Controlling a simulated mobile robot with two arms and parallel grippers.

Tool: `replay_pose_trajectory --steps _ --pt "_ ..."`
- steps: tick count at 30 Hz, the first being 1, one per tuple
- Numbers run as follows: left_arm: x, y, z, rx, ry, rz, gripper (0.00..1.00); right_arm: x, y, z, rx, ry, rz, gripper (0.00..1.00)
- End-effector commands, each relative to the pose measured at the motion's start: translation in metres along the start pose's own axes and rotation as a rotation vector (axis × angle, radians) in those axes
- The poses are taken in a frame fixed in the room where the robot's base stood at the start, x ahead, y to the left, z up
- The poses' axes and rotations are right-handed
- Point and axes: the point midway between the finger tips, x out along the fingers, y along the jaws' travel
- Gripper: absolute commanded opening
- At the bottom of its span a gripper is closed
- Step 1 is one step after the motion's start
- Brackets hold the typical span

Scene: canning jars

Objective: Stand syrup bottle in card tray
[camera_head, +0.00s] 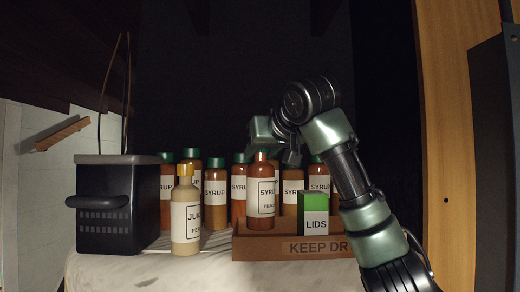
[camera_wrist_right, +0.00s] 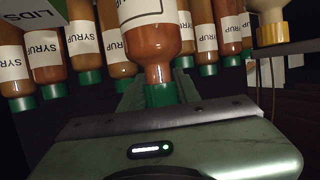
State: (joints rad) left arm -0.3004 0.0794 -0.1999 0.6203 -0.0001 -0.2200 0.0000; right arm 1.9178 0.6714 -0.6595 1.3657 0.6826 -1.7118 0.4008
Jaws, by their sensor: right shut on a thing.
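A syrup bottle (camera_head: 261,195) with a red-brown body and white label hangs upright from my right gripper (camera_head: 266,148). The right gripper is shut on its neck and green cap; in the right wrist view the cap (camera_wrist_right: 161,95) sits between the fingers. The brown card tray (camera_head: 290,248), marked "KEEP DR", is on the table. The bottle's base shows just above the tray's front wall, at its left part. I cannot tell whether the base touches the tray floor. My left gripper is out of view.
A green-and-white LIDS box (camera_head: 314,215) stands in the tray, right of the bottle. Several syrup bottles (camera_head: 216,190) stand behind. A yellow-capped juice bottle (camera_head: 186,220) stands left of the tray, beside a dark bin-like canner (camera_head: 115,205). The white tabletop's front left (camera_head: 120,272) is clear.

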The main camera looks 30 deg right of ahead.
Motion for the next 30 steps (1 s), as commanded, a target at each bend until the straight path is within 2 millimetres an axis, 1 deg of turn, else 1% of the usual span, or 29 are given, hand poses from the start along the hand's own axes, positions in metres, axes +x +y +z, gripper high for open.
replay_pose_trajectory --steps 1,3,12,18,30 --pt "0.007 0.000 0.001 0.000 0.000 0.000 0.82 0.002 -0.001 0.007 -0.001 0.002 -0.001 0.00" --pt "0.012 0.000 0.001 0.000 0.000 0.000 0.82 0.004 -0.001 0.013 -0.001 0.002 -0.001 0.00" --pt "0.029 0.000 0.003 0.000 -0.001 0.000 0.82 0.010 0.000 0.031 0.000 0.002 0.000 0.00" --pt "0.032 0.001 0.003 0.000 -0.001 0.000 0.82 0.011 0.000 0.035 0.000 0.002 0.000 0.00" --pt "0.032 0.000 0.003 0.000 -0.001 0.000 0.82 0.011 0.000 0.035 0.000 0.002 0.000 0.00"
